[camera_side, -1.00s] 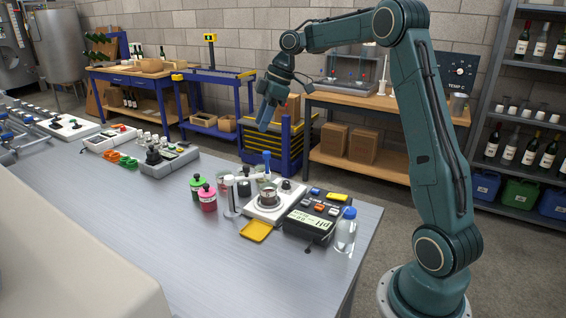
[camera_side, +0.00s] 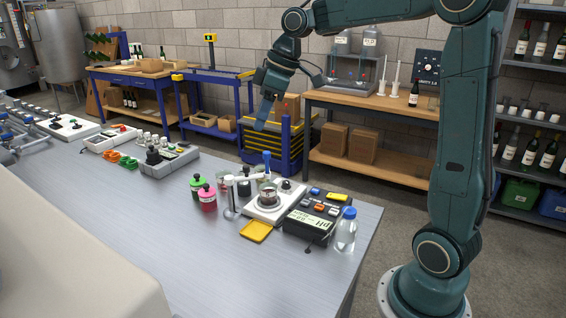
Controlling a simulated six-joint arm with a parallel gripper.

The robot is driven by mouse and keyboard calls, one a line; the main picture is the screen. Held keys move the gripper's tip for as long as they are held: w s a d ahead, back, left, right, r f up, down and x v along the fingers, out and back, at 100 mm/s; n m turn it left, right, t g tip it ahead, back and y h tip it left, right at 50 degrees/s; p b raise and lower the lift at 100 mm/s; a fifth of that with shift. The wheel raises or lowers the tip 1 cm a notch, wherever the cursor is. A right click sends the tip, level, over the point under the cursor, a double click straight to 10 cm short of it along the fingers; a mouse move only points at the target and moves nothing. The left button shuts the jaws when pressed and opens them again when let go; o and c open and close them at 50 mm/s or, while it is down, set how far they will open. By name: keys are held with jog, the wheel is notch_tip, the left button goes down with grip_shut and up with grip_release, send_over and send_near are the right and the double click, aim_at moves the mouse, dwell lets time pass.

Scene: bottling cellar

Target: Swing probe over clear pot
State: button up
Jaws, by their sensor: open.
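The probe (camera_side: 267,161) has a blue top and stands upright on a white swing arm (camera_side: 243,178) with a post at the front left of the hotplate. The probe's lower end is hard to make out. A small metal-looking pot (camera_side: 268,197) sits on the white hotplate (camera_side: 262,211). A clear glass pot (camera_side: 222,183) stands behind the post, partly hidden; another clear vessel seems to be behind the probe, and I cannot tell which pot is meant. My gripper (camera_side: 262,121) is open and empty, pointing down in the air above and beyond the probe, apart from everything.
A pH meter (camera_side: 312,226) and a blue-capped clear bottle (camera_side: 346,232) stand to the right. Green-capped (camera_side: 197,186) and pink (camera_side: 207,198) bottles stand to the left. A yellow tray (camera_side: 256,231) lies in front. The bench's front left (camera_side: 170,220) is clear.

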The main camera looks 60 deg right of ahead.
jog(key=s+a+r+m, duration=0.1)
jog(key=s+a, duration=0.3)
jog(key=s, duration=0.2)
jog(key=shift+s+a+m+t+h, duration=0.15)
jog(key=shift+a+m+t+h, duration=0.15)
jog(key=shift+a, duration=0.1)
jog(key=shift+c, duration=0.2)
jog(key=shift+d+f, duration=0.1)
jog(key=shift+d, duration=0.05)
jog(key=c, duration=0.7)
jog(key=w+d+f, duration=0.1)
jog(key=f, duration=0.1)
jog(key=w+d+f+n, duration=0.1)
jog(key=w+d+f, duration=0.1)
jog(key=w+d+f+n, duration=0.1)
jog(key=d+f, duration=0.1)
jog(key=shift+w+t+h, duration=0.25)
jog(key=shift+t+h, duration=0.05)
jog(key=shift+t, duration=0.1)
grip_shut()
jog(key=w+d+f+n+h, duration=0.1)
jog(key=w+d+f+n, duration=0.1)
jog(key=d+f, duration=0.2)
jog(key=shift+d+f+t, duration=0.3)
jog(key=shift+d+f, duration=0.05)
jog(key=shift+f, duration=0.15)
